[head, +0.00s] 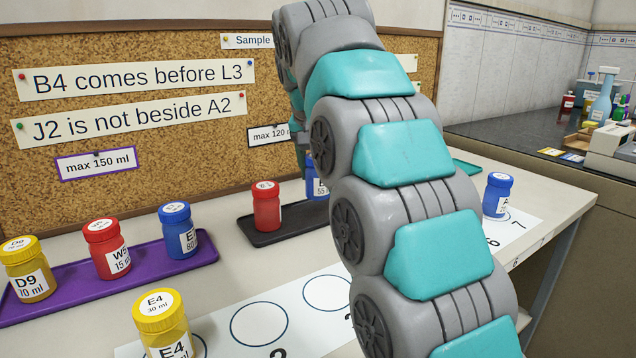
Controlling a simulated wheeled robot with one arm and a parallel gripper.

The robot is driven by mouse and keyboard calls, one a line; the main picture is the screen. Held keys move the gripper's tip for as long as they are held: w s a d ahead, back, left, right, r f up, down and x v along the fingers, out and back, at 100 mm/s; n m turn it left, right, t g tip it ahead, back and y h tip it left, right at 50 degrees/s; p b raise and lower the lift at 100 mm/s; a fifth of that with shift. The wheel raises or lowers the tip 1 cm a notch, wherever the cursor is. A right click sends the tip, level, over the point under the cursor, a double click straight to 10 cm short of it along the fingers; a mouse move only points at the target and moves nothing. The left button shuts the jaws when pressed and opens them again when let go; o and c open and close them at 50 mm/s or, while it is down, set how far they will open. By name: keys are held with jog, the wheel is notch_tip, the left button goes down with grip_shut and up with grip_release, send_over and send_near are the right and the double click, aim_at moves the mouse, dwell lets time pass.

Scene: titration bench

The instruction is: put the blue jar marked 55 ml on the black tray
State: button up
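A blue jar (317,187) with a label that reads "55" in part shows beside my arm, at the black tray (285,228). The arm covers its right side, and I cannot tell whether it rests on the tray or hangs just above it. A red jar (266,207) stands upright on the left part of the tray. My gripper (300,140) is mostly hidden behind my arm, just above the blue jar. Its fingertips do not show clearly, so I cannot tell whether it is shut on the jar.
A purple tray (190,255) at left holds yellow jar D9 (27,270), red jar W5 (107,250) and a blue 80 ml jar (178,232). Yellow jar E4 (162,325) and another blue jar (497,195) stand on a white numbered strip (290,305). A corkboard (190,60) stands behind.

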aim_at(318, 185)
jog(key=shift+w+a, duration=0.1)
jog(key=shift+w, duration=0.2)
jog(key=shift+f, duration=1.8)
jog(key=shift+f, duration=0.15)
jog(key=o, duration=1.4)
